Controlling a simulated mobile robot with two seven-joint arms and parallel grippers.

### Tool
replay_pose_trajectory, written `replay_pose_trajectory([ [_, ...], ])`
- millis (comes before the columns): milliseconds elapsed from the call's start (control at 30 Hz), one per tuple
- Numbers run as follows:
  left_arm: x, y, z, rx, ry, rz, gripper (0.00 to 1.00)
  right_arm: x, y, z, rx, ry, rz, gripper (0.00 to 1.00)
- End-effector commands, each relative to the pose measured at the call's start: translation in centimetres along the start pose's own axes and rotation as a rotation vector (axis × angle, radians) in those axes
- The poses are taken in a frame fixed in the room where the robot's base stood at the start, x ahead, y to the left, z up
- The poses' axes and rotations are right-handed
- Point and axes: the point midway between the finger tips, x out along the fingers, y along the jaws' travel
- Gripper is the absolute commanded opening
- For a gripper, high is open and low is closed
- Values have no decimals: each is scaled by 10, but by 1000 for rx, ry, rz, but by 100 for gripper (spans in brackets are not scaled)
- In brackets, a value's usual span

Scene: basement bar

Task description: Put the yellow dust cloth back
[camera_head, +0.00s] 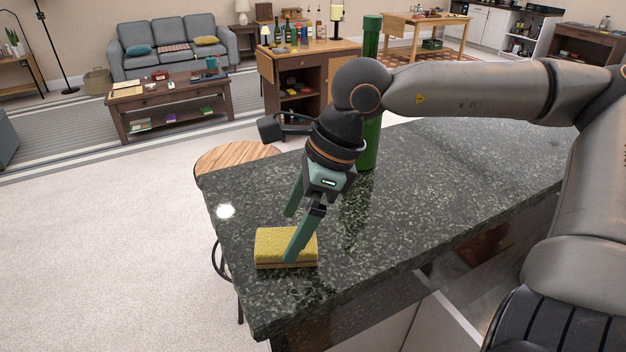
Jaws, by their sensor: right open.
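The yellow dust cloth (270,240) is a thick, folded yellow block with a brownish lower layer. It lies flat on the dark speckled counter (400,215), near its left end. My right gripper (290,238) reaches down over the cloth with its green fingers spread apart. One finger crosses in front of the cloth's right part; the other ends just behind its far edge. I cannot tell whether either finger touches the cloth. My left gripper is not in view.
A tall green cylinder (371,35) stands behind my right wrist, partly hidden. A round wooden stool (235,157) is beside the counter's far left edge. A wooden cabinet (290,75) with bottles and a low coffee table (165,105) stand farther back. The counter right of the cloth is clear.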

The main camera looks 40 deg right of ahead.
Motion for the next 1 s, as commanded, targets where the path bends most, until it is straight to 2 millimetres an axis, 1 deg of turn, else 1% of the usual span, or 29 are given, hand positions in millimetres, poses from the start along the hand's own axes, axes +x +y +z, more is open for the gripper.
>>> replay_pose_trajectory([
  [33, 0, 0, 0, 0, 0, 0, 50, -11, 0, 1, -1, -7, -3, 100],
  [100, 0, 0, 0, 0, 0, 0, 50, -26, -1, 1, 0, -6, -5, 100],
  [300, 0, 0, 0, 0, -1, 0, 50, -64, 0, 1, -1, -5, -2, 100],
  [400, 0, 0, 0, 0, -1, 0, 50, -80, -1, 1, -1, -3, -2, 100],
  [500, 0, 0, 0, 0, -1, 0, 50, -90, 0, 1, -2, -2, 0, 100],
  [667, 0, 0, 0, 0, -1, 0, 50, -96, 0, 0, -2, 0, 1, 100],
  [1000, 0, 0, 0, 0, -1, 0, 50, -96, 0, 0, 0, -2, 4, 100],
])
